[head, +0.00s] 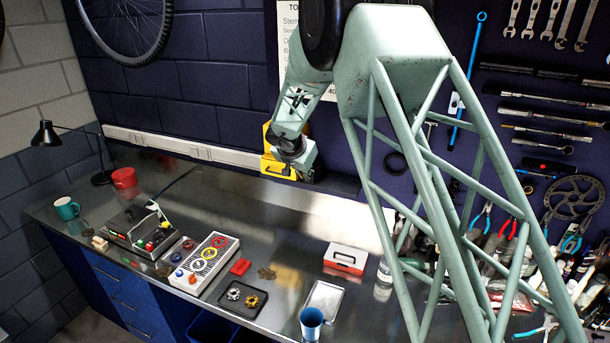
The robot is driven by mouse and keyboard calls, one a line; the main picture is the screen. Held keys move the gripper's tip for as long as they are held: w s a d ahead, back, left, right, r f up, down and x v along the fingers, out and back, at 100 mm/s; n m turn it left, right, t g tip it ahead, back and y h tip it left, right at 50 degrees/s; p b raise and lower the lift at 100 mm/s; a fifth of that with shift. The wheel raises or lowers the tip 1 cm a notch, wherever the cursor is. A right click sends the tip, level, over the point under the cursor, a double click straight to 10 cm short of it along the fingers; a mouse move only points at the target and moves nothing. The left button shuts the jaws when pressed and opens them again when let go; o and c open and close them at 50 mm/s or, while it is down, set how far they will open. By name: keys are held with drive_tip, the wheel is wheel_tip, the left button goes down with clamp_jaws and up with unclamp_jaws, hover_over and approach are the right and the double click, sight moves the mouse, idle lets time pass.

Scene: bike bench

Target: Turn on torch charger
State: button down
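No label that I can read names the torch charger. A dark boxy device (145,232) with red and green parts on top stands at the left of the metal bench; it may be the charger, but I cannot tell. Its switch state is too small to read. My gripper (290,168) is at the end of the pale green arm, high at the back wall and above the bench, apart from the device. Yellow parts show around the arm's end; I cannot tell whether they are on the gripper or behind it. Its fingers are not clear.
A grey panel (203,263) with coloured rings stands right of the device. A dark tray (240,312), a red-and-white box (346,257) and a blue cup (311,322) are further right. A teal mug (67,208), black lamp (47,134) and red pot (125,180) stand left. A white socket strip (190,150) runs along the wall.

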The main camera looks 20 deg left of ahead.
drive_tip(key=c, duration=2.9)
unclamp_jaws()
drive_tip(key=shift+o, duration=0.2)
drive_tip(key=shift+r, duration=0.1)
drive_tip(key=v, duration=1.1)
drive_tip(key=shift+s+r, duration=0.3)
drive_tip(key=shift+s, duration=0.05)
